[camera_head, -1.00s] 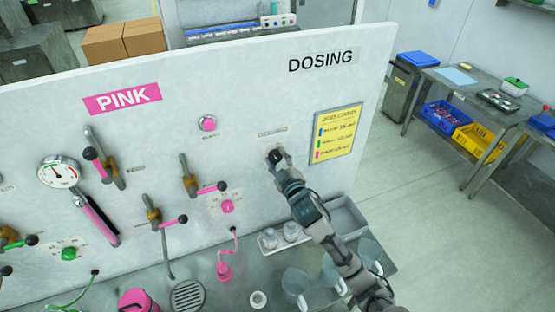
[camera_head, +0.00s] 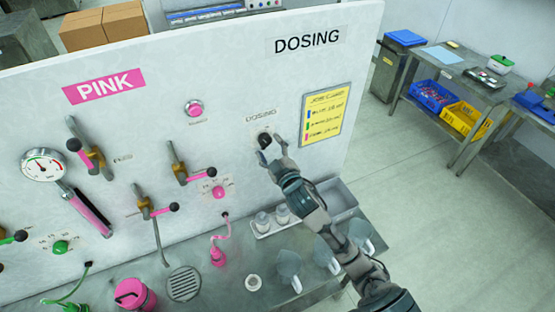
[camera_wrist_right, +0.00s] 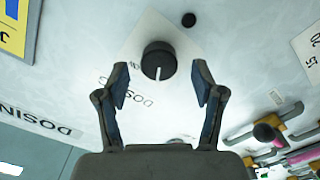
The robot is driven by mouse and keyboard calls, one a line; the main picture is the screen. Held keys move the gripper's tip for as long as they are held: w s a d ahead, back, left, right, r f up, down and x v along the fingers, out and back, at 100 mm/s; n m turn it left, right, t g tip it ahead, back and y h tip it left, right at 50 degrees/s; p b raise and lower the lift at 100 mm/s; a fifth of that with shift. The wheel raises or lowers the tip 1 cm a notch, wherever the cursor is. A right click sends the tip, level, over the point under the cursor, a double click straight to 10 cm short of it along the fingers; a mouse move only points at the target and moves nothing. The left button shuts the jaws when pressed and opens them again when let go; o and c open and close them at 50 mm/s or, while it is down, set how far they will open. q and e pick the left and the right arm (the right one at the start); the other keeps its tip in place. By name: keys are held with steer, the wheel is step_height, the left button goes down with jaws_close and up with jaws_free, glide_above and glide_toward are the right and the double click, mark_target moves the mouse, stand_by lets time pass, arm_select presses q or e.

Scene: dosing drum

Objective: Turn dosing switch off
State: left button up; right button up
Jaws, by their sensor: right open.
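The dosing switch (camera_head: 264,139) is a round black knob on a pale label plate under the small word DOSING on the white panel. In the right wrist view the knob (camera_wrist_right: 158,60) lies ahead of and between the two fingers. My right gripper (camera_head: 271,153) is at the panel just below and right of the knob. In the right wrist view its fingers (camera_wrist_right: 162,84) are spread apart on either side, with nothing held. Whether a finger touches the knob cannot be told. My left gripper does not show.
A yellow job card (camera_head: 325,115) hangs right of the switch. A pink button (camera_head: 194,108) and several pink-handled valves sit to the left. Below is a metal bench with clear jugs (camera_head: 288,268), a pink container (camera_head: 133,294) and a small tray (camera_head: 270,224).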

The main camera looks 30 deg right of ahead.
steer(key=s, duration=0.8)
steer(key=shift+s+a, duration=0.2)
steer(key=shift+s, duration=0.2)
